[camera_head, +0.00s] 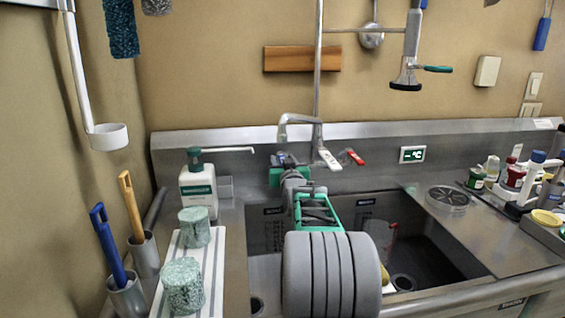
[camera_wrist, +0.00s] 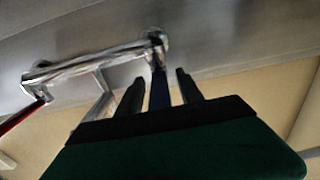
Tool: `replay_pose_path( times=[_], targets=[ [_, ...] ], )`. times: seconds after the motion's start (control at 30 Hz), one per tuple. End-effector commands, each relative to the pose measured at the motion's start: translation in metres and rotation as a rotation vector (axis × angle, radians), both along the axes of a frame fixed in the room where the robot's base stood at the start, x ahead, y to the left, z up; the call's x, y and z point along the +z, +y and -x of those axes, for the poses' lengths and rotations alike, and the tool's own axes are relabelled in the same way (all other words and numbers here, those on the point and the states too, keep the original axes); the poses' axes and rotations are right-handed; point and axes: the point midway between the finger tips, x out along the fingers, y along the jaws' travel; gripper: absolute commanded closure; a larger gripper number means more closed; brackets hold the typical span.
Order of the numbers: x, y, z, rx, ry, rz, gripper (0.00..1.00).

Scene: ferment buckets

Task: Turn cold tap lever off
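The metal tap (camera_head: 299,118) stands at the back of the sink; its body also shows in the wrist view (camera_wrist: 95,66). The red lever (camera_head: 355,157) is on its right in the head view and at the left edge of the wrist view (camera_wrist: 22,117). The dark blue cold lever (camera_wrist: 160,92) lies between the two dark fingers of my gripper (camera_wrist: 159,93), with a gap visible on each side. My gripper is open around it. In the head view my gripper (camera_head: 287,162) is at the tap's left side, and the cold lever is mostly hidden there.
A soap bottle (camera_head: 198,187) stands left of the tap, near a striped tray (camera_head: 215,262) with two green sponges. A spray head (camera_head: 407,78) hangs above right. A clear jug (camera_head: 381,236) is in the sink (camera_head: 440,262). Several small bottles crowd the right counter.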

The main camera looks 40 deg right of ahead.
Motion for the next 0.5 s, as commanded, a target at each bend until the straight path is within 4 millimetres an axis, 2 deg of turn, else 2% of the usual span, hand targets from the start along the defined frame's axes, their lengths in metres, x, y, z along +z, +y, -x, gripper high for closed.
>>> replay_pose_path(
  times=[0.27, 0.5],
  targets=[
    [0.0, 0.003, 0.007, -0.002, -0.001, 0.0, 0.56],
    [0.0, 0.025, 0.046, -0.002, -0.001, 0.0, 0.56]
  ],
)
